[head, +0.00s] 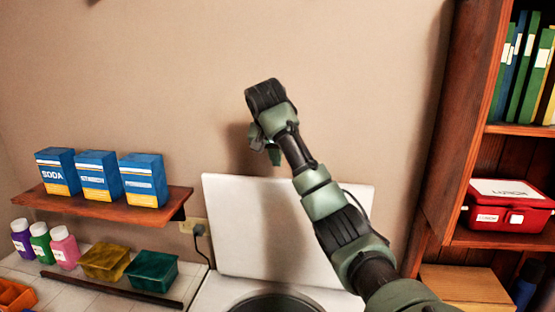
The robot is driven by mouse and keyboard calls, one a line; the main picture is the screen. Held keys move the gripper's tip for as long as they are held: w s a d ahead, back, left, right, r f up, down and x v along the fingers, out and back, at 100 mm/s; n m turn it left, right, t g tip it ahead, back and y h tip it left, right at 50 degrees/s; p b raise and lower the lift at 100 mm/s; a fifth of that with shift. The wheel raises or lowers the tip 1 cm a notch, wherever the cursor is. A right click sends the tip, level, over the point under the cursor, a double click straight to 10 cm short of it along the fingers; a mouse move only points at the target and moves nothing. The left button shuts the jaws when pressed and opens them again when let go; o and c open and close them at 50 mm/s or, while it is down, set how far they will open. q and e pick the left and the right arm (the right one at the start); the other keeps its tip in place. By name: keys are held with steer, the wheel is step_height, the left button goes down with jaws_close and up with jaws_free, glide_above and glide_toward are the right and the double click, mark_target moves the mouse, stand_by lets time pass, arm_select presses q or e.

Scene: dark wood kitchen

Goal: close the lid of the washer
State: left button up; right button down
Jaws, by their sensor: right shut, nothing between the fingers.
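The washer lid (240,225) is a white panel standing upright against the wall, so it is open. The washer body (212,295) is white, with part of a dark round opening (275,303) showing at the bottom edge of the head view. My right arm comes in from the lower right and crosses in front of the lid. My left gripper is out of view.
A wooden shelf (110,206) at left carries blue boxes (98,176). Below it, bottles (64,246) and a yellow and a green bin (151,271) stand on a tiled counter. An outlet (194,227) is beside the lid. A tall wooden bookcase (455,150) with a red lunch box (508,207) bounds the right.

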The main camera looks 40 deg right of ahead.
steer(key=p+x, duration=0.2)
steer(key=x, duration=0.4)
steer(key=shift+d+r, duration=0.1)
steer(key=shift+d, duration=0.05)
steer(key=shift+w+d+f+p, duration=0.15)
steer(key=shift+d+f+p, duration=0.05)
steer(key=shift+f+p, duration=0.2)
steer(key=shift+a, duration=0.1)
steer(key=shift+f, duration=0.15)
